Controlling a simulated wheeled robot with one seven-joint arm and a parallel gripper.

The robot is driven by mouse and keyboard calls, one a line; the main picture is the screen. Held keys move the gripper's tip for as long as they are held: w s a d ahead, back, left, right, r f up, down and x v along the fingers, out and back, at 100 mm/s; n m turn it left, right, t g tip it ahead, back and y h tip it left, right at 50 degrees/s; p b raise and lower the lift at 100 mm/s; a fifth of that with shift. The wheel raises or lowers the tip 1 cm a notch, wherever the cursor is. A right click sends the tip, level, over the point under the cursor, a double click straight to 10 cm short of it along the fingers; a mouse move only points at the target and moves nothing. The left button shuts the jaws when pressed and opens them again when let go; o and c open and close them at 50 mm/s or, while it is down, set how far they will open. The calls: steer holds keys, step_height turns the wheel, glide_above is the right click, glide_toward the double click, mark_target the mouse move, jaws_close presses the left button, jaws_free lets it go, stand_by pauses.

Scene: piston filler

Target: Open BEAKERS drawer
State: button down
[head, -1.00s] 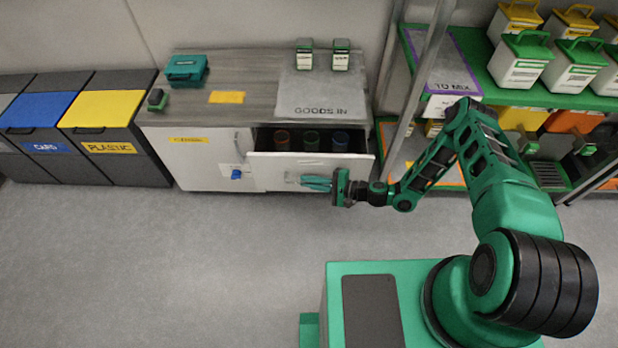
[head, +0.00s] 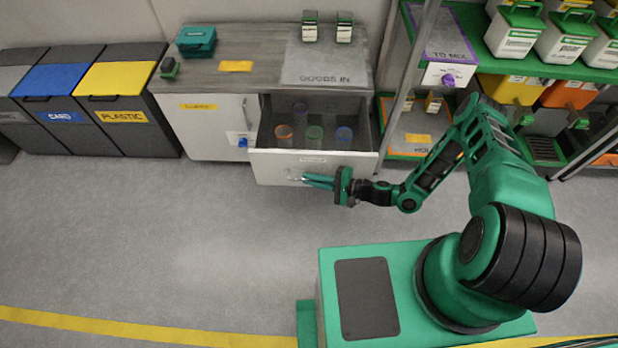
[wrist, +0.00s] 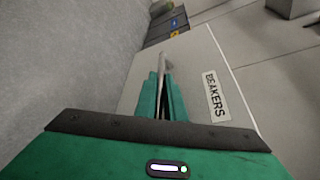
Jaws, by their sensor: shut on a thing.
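The BEAKERS drawer (head: 345,170) is pulled well out of the grey-topped cabinet in the head view. Several beakers with coloured rims stand inside it, among them an orange one (head: 284,135), a green one (head: 314,135) and a blue one (head: 344,135). In the wrist view the drawer front (wrist: 205,60) carries a BEAKERS label (wrist: 216,97). My gripper (head: 308,181) is at the drawer front, shut on the drawer handle (wrist: 166,66). The fingers hide part of the handle.
The cabinet top (head: 255,45) holds a teal box (head: 196,41) and two small containers on the GOODS IN mat (head: 325,70). Waste bins (head: 120,100) stand to the left. A shelf rack (head: 425,75) stands to the right. The floor before the drawer is clear.

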steer(key=shift+w+d+f, duration=0.1)
steer(key=shift+d, duration=0.15)
steer(key=c, duration=1.8)
jaws_free()
steer(key=shift+c, duration=0.2)
steer(key=shift+a, duration=0.1)
steer(key=v, duration=1)
steer(key=shift+d, duration=0.35)
